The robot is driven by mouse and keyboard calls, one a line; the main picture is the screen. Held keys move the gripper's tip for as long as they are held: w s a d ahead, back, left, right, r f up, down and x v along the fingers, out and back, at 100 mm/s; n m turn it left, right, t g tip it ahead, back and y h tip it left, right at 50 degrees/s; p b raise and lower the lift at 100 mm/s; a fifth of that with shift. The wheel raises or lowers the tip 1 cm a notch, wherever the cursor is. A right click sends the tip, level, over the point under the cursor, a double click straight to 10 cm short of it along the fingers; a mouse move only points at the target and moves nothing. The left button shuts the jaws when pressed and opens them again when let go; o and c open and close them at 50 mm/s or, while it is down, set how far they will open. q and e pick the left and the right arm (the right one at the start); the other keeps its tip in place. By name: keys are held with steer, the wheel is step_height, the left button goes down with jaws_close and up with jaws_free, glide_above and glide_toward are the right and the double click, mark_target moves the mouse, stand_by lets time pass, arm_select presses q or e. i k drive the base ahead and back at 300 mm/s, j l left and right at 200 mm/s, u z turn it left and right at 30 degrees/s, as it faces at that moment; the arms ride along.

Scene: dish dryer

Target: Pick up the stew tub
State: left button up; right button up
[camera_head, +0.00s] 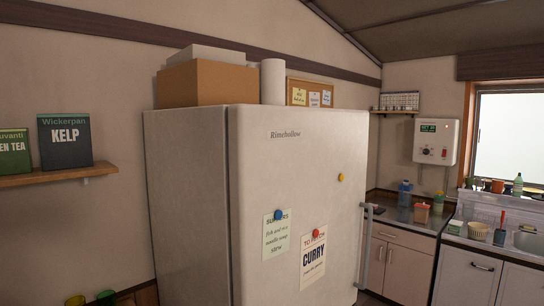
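No stew tub can be made out in the head view. A large off-white fridge (285,175) marked "Rimehollow" stands in the middle, its front door shut, with a grey handle (364,248) on the door's right side. A note (276,236) under a blue magnet lists fish and rice, noodle soup and stew. A second note (313,260) under a red magnet reads "CURRY". The fridge's inside is hidden. Neither of my grippers is in the picture.
A cardboard box (206,84) and a white roll (273,81) stand on the fridge. A wall shelf (60,174) at left holds a KELP box (65,140). A counter (405,214) with bottles and a sink (528,241) lie at right.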

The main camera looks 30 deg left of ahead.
mark_target(420, 212)
steer(key=i+l+u, duration=0.2)
steer(key=u, duration=0.2)
steer(key=i+l+u, duration=0.5)
steer(key=u, duration=0.3)
steer(key=i+l, duration=0.2)
steer(key=l, duration=0.15)
steer(key=i+l+u, duration=0.1)
steer(key=l, duration=0.25)
steer(key=i+l, duration=0.3)
steer(key=i+l+u, duration=0.1)
steer(key=l, duration=0.35)
steer(key=i+l, duration=0.25)
steer(key=i+l+u, duration=0.1)
steer(key=l, duration=0.4)
steer(key=i+l, duration=0.25)
steer(key=l, duration=0.15)
steer(key=i+l+z, duration=1)
steer(key=i+j+z, duration=0.2)
steer(key=i+j, duration=0.15)
steer(key=i+j+z, duration=0.25)
steer(key=i+j, duration=0.2)
steer(key=i+j+z, duration=0.2)
steer(key=i+j, duration=0.15)
steer(key=i+j+z, duration=0.2)
steer(key=j, duration=0.45)
steer(key=i, duration=0.1)
